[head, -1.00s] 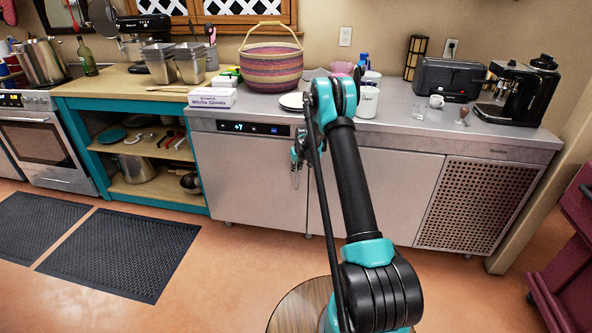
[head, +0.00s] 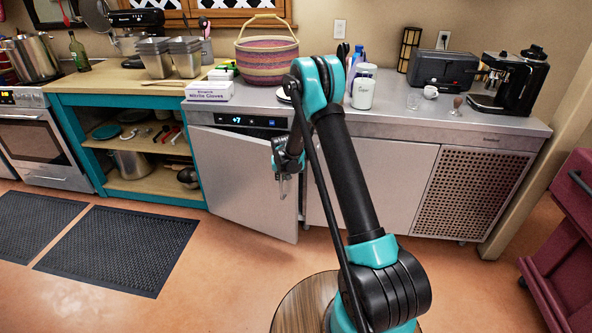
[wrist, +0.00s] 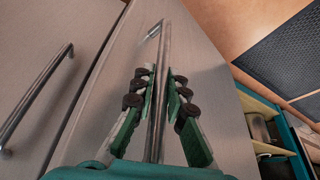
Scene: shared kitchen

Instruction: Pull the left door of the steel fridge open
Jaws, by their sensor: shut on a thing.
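The steel fridge (head: 480,131) is a low counter unit with a digital display. Its left door (head: 238,172) stands slightly ajar, its right edge swung out from the body. In the head view my gripper (head: 283,184) is at that door's right edge, partly hidden by my arm. In the wrist view the left door (wrist: 205,85) fills the middle, and my gripper (wrist: 161,100) has its fingers on both sides of the door's bar handle (wrist: 157,75), shut on it. The other door's handle (wrist: 38,95) shows at the left.
Open teal shelving (head: 125,150) stands left of the fridge, then an oven (head: 40,140). Dark mats (head: 115,250) lie on the floor at the left. A maroon cart (head: 565,240) is at the right. The floor before the door is clear.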

